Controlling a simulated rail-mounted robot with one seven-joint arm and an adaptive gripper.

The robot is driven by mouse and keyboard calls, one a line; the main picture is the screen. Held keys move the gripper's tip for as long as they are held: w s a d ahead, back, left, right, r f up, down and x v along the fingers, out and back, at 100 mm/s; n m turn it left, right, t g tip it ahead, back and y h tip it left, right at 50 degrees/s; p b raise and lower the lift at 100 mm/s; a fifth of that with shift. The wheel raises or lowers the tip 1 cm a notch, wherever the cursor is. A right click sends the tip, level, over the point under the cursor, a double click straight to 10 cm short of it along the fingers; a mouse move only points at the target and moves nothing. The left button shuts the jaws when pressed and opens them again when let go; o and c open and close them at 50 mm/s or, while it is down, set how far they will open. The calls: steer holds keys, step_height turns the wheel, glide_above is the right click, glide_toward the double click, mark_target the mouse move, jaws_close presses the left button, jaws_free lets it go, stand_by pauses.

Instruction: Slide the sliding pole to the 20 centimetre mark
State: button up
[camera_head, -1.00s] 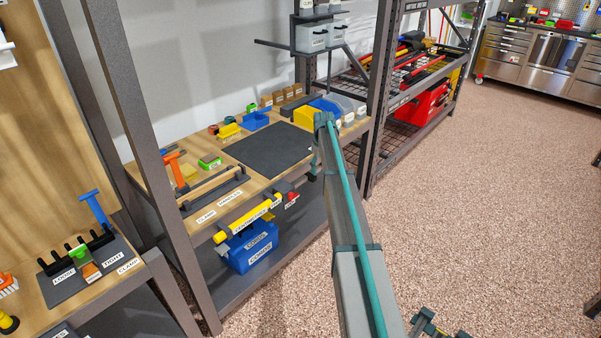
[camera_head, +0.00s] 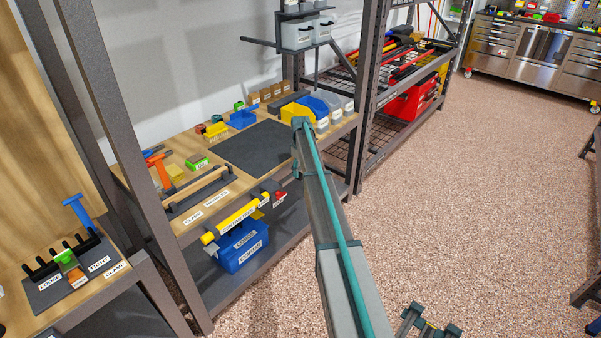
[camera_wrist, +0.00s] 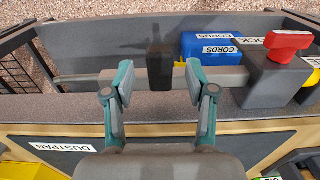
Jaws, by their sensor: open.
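In the wrist view a dark upright block (camera_wrist: 160,58), which looks like the sliding pole, stands across a grey horizontal rail (camera_wrist: 228,76). My gripper (camera_wrist: 158,84) is open, with one teal-tipped finger on each side of the block and a gap on both sides. I cannot tell how far the fingertips reach down beside it. To the right, the rail meets a grey housing (camera_wrist: 268,85) with a red knob (camera_wrist: 290,42). No centimetre marks are readable. In the head view the red knob (camera_head: 279,196) shows at the shelf front; my arm hides the block.
A yellow bar (camera_head: 230,222) lies along the shelf front, left of the red knob. A blue CORDS bin (camera_head: 243,245) sits below. The bench's dark mat (camera_head: 255,146) is clear. Open floor (camera_head: 440,200) lies to the right.

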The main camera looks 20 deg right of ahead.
steer(key=shift+f, duration=0.95)
jaws_close()
